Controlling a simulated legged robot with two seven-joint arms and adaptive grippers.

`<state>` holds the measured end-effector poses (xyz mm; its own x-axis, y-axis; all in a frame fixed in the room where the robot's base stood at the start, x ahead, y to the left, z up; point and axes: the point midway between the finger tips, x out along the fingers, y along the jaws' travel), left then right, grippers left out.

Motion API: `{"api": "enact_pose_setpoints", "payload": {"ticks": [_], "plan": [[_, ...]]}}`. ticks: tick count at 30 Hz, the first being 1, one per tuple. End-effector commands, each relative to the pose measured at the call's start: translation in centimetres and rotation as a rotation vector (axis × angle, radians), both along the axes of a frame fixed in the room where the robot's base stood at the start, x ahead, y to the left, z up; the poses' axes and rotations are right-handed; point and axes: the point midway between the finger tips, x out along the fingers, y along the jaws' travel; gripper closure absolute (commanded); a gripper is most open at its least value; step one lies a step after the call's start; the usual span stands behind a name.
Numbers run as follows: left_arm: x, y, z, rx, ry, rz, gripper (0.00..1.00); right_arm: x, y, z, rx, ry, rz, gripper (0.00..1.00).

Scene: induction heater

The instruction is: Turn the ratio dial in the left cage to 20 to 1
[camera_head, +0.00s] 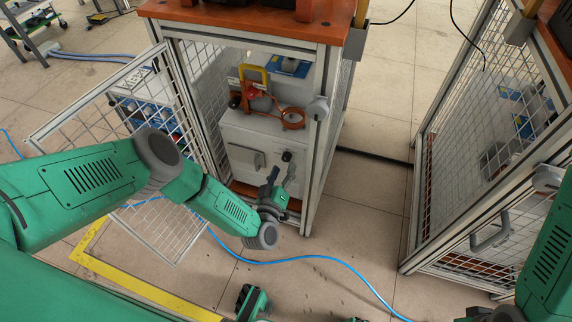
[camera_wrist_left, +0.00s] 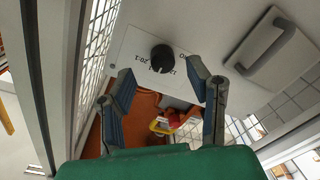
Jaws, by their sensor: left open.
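The ratio dial is a round black knob (camera_wrist_left: 162,58) on a white plate with printed ratio labels, upside down in the left wrist view and only partly legible. I cannot tell which ratio it points to. In the head view the knob (camera_head: 286,156) is small, on the front of the white cabinet (camera_head: 236,136) inside the left cage (camera_head: 324,110). My left gripper (camera_head: 281,172) is open just in front of it. In the left wrist view the left gripper's fingers (camera_wrist_left: 160,82) are spread to either side below the knob, apparently not touching it.
A grey handle (camera_wrist_left: 262,50) sits beside the dial plate. The mesh door (camera_head: 160,225) of the left cage stands open to the left. An orange coil (camera_head: 292,118) and a yellow-handled device (camera_head: 255,78) stand on the cabinet. A second cage (camera_head: 490,150) is on the right.

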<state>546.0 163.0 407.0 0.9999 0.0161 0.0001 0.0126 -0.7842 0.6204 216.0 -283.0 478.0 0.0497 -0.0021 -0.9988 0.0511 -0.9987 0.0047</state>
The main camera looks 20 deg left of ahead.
Motion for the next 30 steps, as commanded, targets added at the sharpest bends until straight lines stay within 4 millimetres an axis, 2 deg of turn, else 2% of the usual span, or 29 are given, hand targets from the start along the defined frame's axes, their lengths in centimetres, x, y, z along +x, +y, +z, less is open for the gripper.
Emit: {"api": "enact_pose_setpoints", "payload": {"ticks": [3, 6, 17, 18, 20, 21, 22, 30], "plan": [[1.9, 0.2, -0.2, -0.001, -0.002, 0.001, 0.55, 0.0, 0.0, -0.8, 0.0, 0.0, 0.0, 1.0], [2.7, 0.2, -0.2, -0.002, -0.001, 0.001, 0.55, 0.0, 0.0, -1.1, 0.0, 0.0, 0.0, 1.0], [3.4, 0.1, 0.0, 0.0, 0.001, -0.001, 0.55, 0.0, 0.0, -1.2, 0.0, 0.0, 0.0, 1.0], [3.4, 0.1, 0.0, 0.0, 0.001, -0.001, 0.58, 0.0, 0.0, -1.2, 0.0, 0.0, 0.0, 1.0], [3.4, 0.1, 0.0, 0.0, 0.001, -0.001, 0.79, 0.0, 0.0, -1.2, 0.0, 0.0, 0.0, 1.0], [3.4, 0.1, 0.0, 0.0, 0.001, -0.001, 0.93, 0.0, 0.0, -1.2, 0.0, 0.0, 0.0, 1.0], [3.4, 0.1, 0.0, 0.0, 0.001, -0.001, 1.0, 0.0, 0.0, -1.2, 0.0, 0.0, 0.0, 1.0], [3.3, 0.1, 0.0, 0.01, 0.0, -0.001, 1.0, 0.0, 0.0, -1.2, 0.0, 0.0, 0.0, 1.0]]}}
